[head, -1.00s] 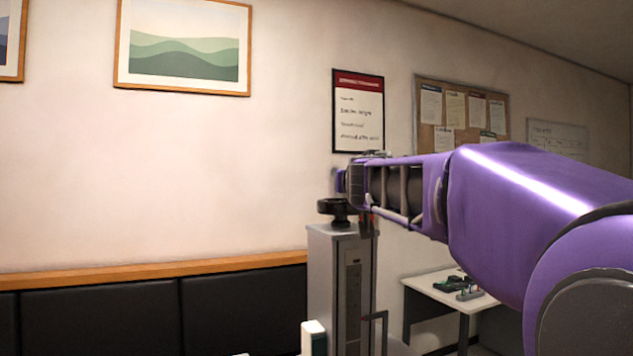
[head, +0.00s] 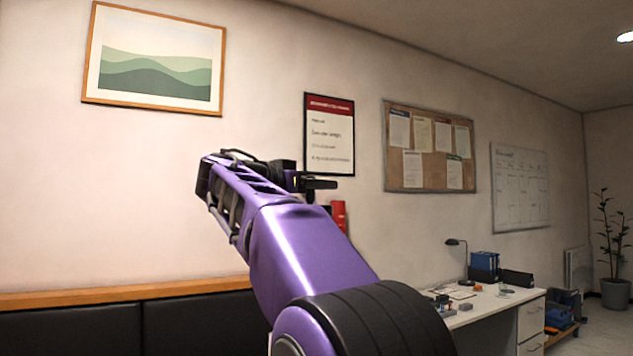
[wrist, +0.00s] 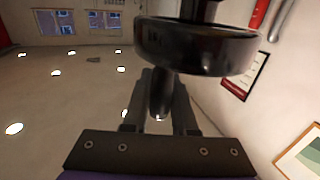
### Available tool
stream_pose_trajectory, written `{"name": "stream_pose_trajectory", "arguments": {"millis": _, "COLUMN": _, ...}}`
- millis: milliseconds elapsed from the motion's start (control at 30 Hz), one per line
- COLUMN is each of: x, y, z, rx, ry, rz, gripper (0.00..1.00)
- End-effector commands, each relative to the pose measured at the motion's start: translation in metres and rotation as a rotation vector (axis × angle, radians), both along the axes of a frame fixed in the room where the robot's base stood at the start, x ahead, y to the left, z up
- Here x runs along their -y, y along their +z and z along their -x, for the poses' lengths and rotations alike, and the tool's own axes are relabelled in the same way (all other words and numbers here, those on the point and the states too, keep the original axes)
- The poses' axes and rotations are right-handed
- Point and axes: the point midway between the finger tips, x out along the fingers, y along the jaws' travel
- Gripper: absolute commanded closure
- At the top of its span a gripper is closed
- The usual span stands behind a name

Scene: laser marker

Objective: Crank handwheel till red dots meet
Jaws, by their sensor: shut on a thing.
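The black handwheel (wrist: 205,50) fills the top of the wrist view, with its rim seen close up. Its short dark crank handle (wrist: 160,98) hangs from the rim. My gripper (wrist: 161,85) is shut on this handle, with one finger on each side of it. In the head view my purple arm reaches up and to the left. Dark parts show at its far end, but I cannot clearly tell the gripper from the wheel there. The machine column is not clearly visible behind my arm. No red dots show in either view.
A desk (head: 490,315) with small items and a lamp stands at the right. A red cylinder (head: 338,215) shows just behind my arm. A dark padded panel (head: 195,325) runs along the wall at lower left. A potted plant (head: 612,250) stands far right.

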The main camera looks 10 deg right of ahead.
Motion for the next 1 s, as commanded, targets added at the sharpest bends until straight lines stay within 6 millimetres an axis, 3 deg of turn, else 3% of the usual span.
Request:
{"name": "stream_pose_trajectory", "arguments": {"millis": 100, "x": -0.0052, "y": 0.0080, "z": -0.0005, "rx": -0.001, "ry": -0.105, "rz": 0.004, "gripper": 1.00}}
{"name": "stream_pose_trajectory", "arguments": {"millis": 500, "x": -0.0055, "y": 0.0053, "z": 0.0039, "rx": 0.004, "ry": -0.336, "rz": 0.004, "gripper": 1.00}}
{"name": "stream_pose_trajectory", "arguments": {"millis": 1000, "x": -0.0061, "y": 0.0045, "z": 0.0068, "rx": 0.008, "ry": -0.464, "rz": 0.006, "gripper": 1.00}}
